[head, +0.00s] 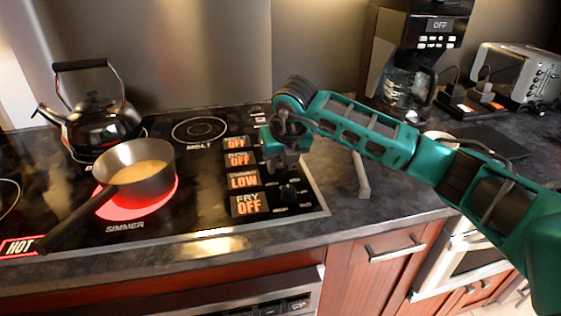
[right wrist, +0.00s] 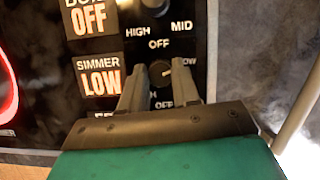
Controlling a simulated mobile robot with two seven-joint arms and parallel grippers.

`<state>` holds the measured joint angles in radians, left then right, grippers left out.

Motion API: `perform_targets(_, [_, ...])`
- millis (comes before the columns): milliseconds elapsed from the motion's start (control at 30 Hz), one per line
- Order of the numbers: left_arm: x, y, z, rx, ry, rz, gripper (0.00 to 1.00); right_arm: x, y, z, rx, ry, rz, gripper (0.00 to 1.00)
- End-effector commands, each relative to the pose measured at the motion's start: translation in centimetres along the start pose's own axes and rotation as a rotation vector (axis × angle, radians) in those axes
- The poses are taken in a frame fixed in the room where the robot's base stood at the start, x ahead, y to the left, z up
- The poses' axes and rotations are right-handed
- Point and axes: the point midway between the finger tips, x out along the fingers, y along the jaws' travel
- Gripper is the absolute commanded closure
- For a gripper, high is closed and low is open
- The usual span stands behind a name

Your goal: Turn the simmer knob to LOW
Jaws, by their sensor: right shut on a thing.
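The simmer knob (right wrist: 160,72) is a dark round knob in the right wrist view, beside the partly covered word LOW on its right. My right gripper (right wrist: 160,82) is shut on this knob, one finger on each side. In the head view my right gripper (head: 283,170) reaches down over the knob row, and it hides the simmer knob there. The simmer display (right wrist: 100,80) reads SIMMER LOW in orange, and it also shows in the head view (head: 244,180). My left gripper is in neither view.
A saucepan (head: 140,172) with yellowish contents sits on the glowing red simmer burner (head: 170,200), its handle towards the front. A black kettle (head: 98,120) stands behind it. A coffee maker (head: 405,90) and a toaster (head: 515,75) stand at the back right. The other displays read OFF.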

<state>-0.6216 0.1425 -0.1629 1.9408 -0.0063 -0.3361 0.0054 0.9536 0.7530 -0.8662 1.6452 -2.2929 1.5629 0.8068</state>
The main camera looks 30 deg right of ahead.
Motion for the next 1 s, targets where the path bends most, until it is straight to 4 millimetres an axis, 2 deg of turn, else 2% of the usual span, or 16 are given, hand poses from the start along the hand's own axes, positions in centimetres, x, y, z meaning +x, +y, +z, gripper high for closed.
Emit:
perform_targets(267, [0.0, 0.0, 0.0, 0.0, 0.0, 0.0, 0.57, -0.1, 0.0, 0.1, 0.001, -0.001, 0.0, 1.0])
perform_targets(300, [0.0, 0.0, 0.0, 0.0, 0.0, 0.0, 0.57, -0.1, 0.0, 0.1, 0.001, -0.001, 0.0, 0.65])
perform_targets(533, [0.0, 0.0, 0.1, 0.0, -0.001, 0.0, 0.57, 0.0, 0.0, 0.0, 0.0, 0.0, 0.0, 0.44])
perform_targets(833, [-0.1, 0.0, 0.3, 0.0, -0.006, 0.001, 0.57, -0.4, 0.0, 0.1, -0.001, -0.001, 0.001, 0.44])
perform_targets(1000, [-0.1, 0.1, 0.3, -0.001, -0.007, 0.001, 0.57, -2.8, 0.0, 0.1, -0.001, -0.005, 0.001, 0.44])
